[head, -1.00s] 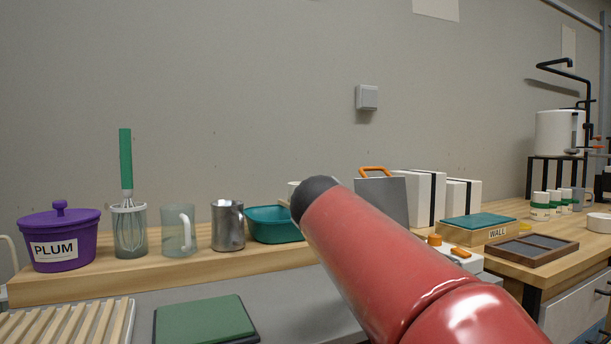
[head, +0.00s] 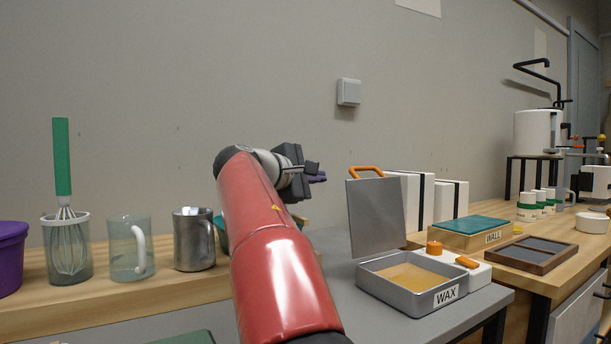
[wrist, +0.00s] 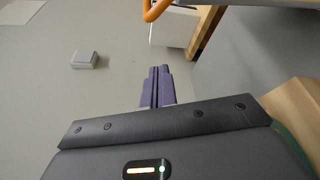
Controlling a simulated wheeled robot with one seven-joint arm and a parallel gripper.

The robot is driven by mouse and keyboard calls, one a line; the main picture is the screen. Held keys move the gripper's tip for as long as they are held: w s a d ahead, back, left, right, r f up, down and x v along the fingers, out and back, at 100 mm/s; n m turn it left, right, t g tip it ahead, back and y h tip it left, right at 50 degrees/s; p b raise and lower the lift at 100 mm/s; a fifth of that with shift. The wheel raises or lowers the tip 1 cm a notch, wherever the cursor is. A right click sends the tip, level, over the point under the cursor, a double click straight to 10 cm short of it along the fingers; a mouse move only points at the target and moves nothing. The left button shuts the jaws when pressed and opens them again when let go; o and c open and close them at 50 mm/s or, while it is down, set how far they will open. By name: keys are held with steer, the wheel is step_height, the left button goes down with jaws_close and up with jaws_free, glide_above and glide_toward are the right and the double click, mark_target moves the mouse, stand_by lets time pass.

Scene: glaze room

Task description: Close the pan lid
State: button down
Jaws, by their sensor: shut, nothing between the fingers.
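The wax pan (head: 408,290) is a grey square pan with a WAX label, holding amber wax, on the grey counter. Its grey lid (head: 376,218) stands upright and open at the pan's back edge, with an orange handle (head: 366,171) on top. In the head view my gripper (head: 318,178) is left of the lid at about handle height, apart from it. In the wrist view my purple fingers (wrist: 160,72) are together and empty, and the orange handle (wrist: 156,10) shows at the top edge.
A white unit with orange knobs (head: 434,248) adjoins the pan's right side. White boxes (head: 445,198) stand behind the lid. A metal pitcher (head: 193,240), glass mug (head: 130,248) and whisk jar (head: 68,250) stand on the wooden shelf at left. Counter space left of the pan is clear.

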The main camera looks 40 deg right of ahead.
steer(key=shift+s+d+r, duration=0.15)
steer(key=shift+s+d, duration=0.3)
steer(key=shift+d, duration=0.3)
steer(key=shift+s+d+r, duration=0.1)
steer(key=shift+s+d, duration=0.35)
steer(key=shift+d, duration=0.35)
steer(key=shift+s+d+r, duration=0.15)
steer(key=shift+s+d, duration=0.3)
steer(key=shift+d, duration=0.3)
steer(key=shift+b, duration=0.3)
